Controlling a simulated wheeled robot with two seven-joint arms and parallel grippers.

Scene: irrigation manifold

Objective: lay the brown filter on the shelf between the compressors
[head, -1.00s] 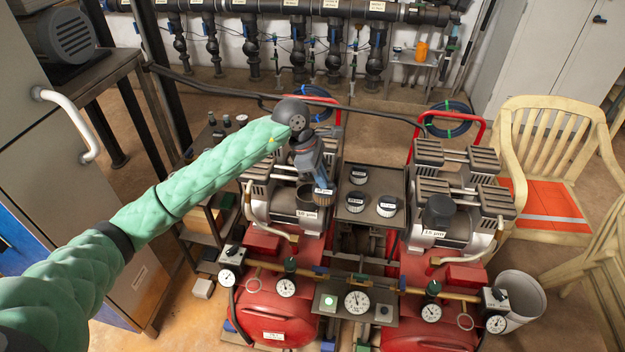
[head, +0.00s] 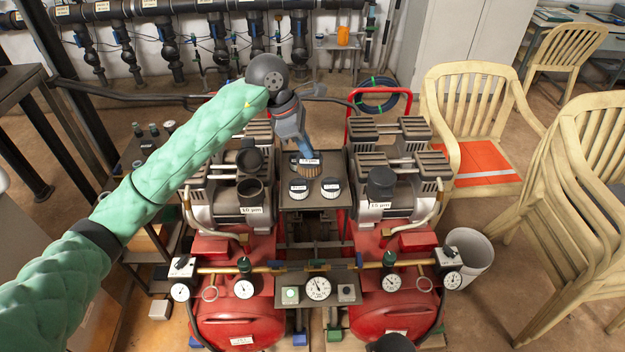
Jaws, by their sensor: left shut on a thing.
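My left gripper (head: 304,148) is shut on the brown filter (head: 309,171), a short pleated cylinder with a white label near its top. It holds the filter roughly upright over the back half of the dark shelf (head: 316,205) between the two compressors. I cannot tell whether the filter's underside touches the shelf. Two white filters with dark tops, one on the left (head: 298,190) and one on the right (head: 331,188), stand in front of it. The left compressor (head: 203,204) carries an open dark cup (head: 250,191). The right compressor (head: 404,204) carries a closed dark housing (head: 380,184).
Red-handled frames stand behind the shelf. Gauges and a brass pipe (head: 320,267) run across the front above red tanks (head: 238,318). A white bucket (head: 467,256) and cream chairs (head: 468,125) stand at the right. The front strip of the shelf is bare.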

